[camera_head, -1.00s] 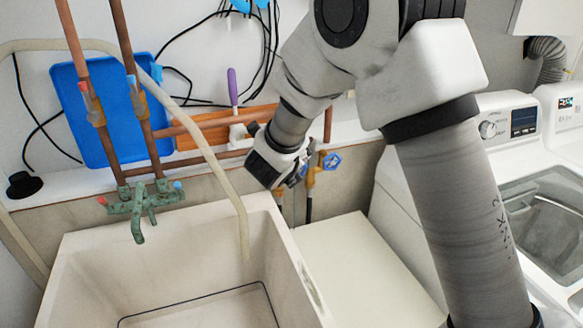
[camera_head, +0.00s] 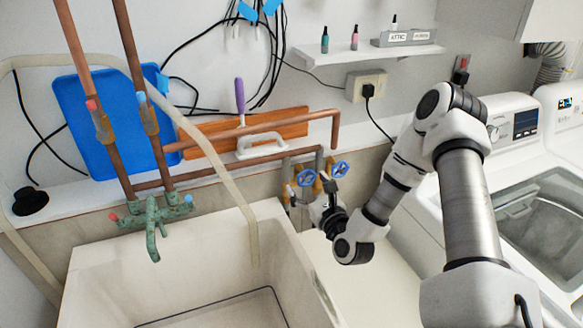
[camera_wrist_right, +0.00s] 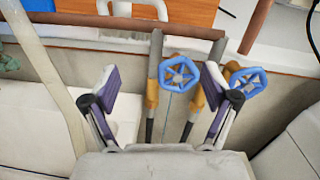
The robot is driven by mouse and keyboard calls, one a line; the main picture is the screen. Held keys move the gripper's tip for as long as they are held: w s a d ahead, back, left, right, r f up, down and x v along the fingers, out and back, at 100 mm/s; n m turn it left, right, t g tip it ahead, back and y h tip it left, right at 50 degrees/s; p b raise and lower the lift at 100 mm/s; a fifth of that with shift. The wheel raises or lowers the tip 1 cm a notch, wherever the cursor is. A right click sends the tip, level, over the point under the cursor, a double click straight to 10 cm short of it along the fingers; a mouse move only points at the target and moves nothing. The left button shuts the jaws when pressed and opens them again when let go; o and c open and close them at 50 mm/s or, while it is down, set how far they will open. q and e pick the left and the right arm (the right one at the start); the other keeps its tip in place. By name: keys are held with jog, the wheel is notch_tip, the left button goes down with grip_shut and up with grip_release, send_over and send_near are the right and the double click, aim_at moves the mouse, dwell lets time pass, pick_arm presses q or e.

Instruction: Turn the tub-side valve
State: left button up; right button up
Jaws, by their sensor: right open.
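My right gripper (camera_head: 322,196) is just in front of the valves; in the wrist view the gripper (camera_wrist_right: 160,78) is open and empty. I see no contact with either handle. My left gripper is not in view.
The utility tub (camera_head: 95,258) lies left of the gripper. The washing machine (camera_head: 420,225) is to the right. A hose (camera_head: 228,180) hangs into the tub.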

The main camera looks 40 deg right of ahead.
aim_at(307, 179)
notch_tip(307, 179, down, 2)
jog(key=s+d+g+h, duration=0.1)
jog(key=s+d, duration=0.1)
jog(key=s, duration=0.1)
jog(key=shift+m, duration=0.4)
jog(key=x, duration=0.2)
jog(key=p+x, duration=0.1)
jog(key=x, duration=0.2)
jog(key=p+x, duration=0.1)
jog(key=x, duration=0.1)
jog(key=shift+w+a+f, duration=0.15)
jog(key=shift+w+f, duration=0.2)
jog(key=shift+w, duration=0.15)
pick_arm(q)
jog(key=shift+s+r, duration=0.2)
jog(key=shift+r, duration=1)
pick_arm(e)
jog(key=c, duration=1.2)
